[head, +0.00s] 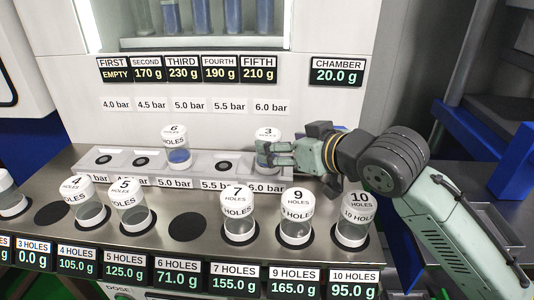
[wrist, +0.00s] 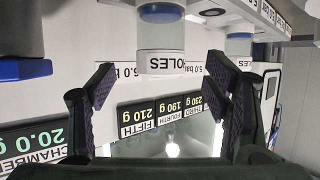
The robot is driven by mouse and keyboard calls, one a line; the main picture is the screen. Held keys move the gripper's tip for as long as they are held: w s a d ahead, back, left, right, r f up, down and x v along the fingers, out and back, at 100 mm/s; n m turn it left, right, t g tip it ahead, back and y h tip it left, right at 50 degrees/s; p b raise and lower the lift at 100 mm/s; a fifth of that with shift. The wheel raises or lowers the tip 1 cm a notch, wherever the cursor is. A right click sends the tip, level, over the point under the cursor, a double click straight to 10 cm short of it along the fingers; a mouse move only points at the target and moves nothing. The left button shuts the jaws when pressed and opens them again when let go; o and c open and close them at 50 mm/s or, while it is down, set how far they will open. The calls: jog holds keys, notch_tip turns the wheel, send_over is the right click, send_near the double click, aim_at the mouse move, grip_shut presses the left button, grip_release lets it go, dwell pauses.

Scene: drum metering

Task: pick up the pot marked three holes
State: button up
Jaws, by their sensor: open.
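The pot marked three holes (head: 266,134) stands upright at the right end of the raised rack, by the 6.0 bar label. It is clear with a white lid; my fingers hide part of its body in the head view. My gripper (head: 277,153) is open at the pot, coming from the right. In the wrist view, which is upside down, a pot with a white "HOLES" band (wrist: 160,62) lies between the lines of the two open fingers (wrist: 158,84), touching neither. Its number does not show there.
Several pots, such as seven (head: 237,205), nine (head: 296,208) and ten (head: 356,210), stand along the counter in front. Two dark counter spots (head: 187,226) are empty. The panel wall rises behind.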

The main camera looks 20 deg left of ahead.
jog(key=b+x, duration=0.1)
jog(key=x, duration=0.4)
jog(key=shift+w+a+f+b, duration=0.15)
jog(key=shift+a+b, duration=0.05)
jog(key=shift+b, duration=0.2)
jog(key=shift+w+a, duration=0.3)
jog(key=shift+a, duration=0.05)
jog(key=shift+c, duration=0.2)
jog(key=c, duration=1.4)
jog(key=shift+c, duration=0.2)
notch_tip(320, 180, up, 18)
jog(key=b, duration=0.1)
